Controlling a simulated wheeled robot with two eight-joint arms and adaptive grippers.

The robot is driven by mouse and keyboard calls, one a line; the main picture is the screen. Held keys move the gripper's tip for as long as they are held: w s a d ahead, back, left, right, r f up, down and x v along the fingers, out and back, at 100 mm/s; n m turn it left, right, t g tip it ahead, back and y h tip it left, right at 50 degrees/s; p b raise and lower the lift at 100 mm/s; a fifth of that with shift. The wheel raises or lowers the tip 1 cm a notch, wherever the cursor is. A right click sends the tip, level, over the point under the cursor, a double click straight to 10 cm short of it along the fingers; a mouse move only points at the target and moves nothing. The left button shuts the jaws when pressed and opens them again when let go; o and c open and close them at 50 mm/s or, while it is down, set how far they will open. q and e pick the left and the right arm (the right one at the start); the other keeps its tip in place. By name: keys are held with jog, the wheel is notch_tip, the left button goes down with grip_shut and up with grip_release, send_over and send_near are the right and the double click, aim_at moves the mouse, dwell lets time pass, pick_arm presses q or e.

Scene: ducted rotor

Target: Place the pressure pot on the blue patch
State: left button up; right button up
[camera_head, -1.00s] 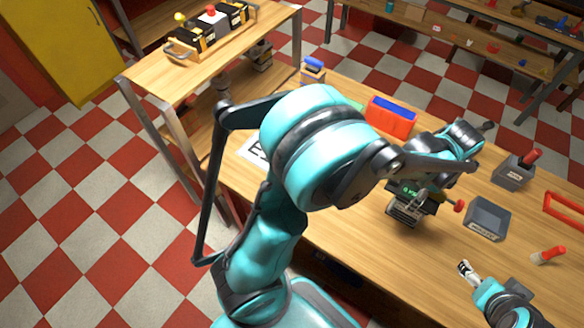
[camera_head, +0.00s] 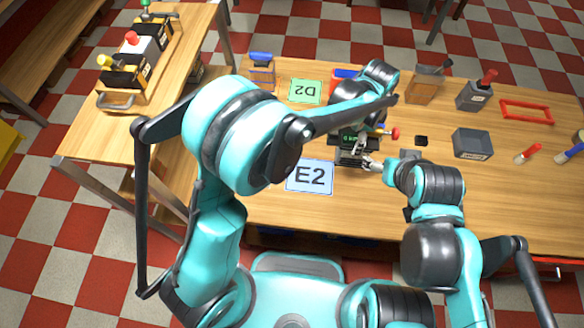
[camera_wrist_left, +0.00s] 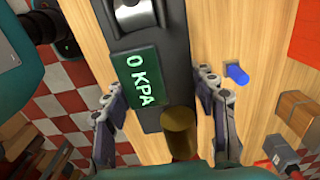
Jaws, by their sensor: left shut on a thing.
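The pressure pot (camera_head: 352,153) is a dark device with a green display, a metal lower part and a red knob. In the left wrist view its display reads 0 KPA (camera_wrist_left: 140,78). My left gripper (camera_head: 350,120) is shut on the pot from above; its fingers flank it in the left wrist view. The blue patch (camera_head: 298,190), a pale blue sheet marked E2, lies just left of the pot. I cannot tell whether the pot touches the table. My right gripper (camera_head: 371,164) is beside the pot's lower right; its fingers are too small to read.
A green patch (camera_head: 305,92) marked D2 lies behind the blue one. A side bench (camera_head: 90,146) adjoins at left.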

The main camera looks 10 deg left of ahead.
pick_arm(q)
jog(key=s+a+f+b, duration=0.2)
jog(key=a+f+b, duration=0.1)
jog(key=a+f, duration=0.8)
jog(key=shift+f+b, duration=0.2)
jog(key=shift+b, duration=0.15)
jog(key=o, duration=1.6)
jog(key=shift+c, duration=0.2)
jog(key=shift+r, duration=0.1)
notch_tip(320, 180, up, 12)
jog(key=p, duration=0.3)
jog(key=shift+r, duration=0.2)
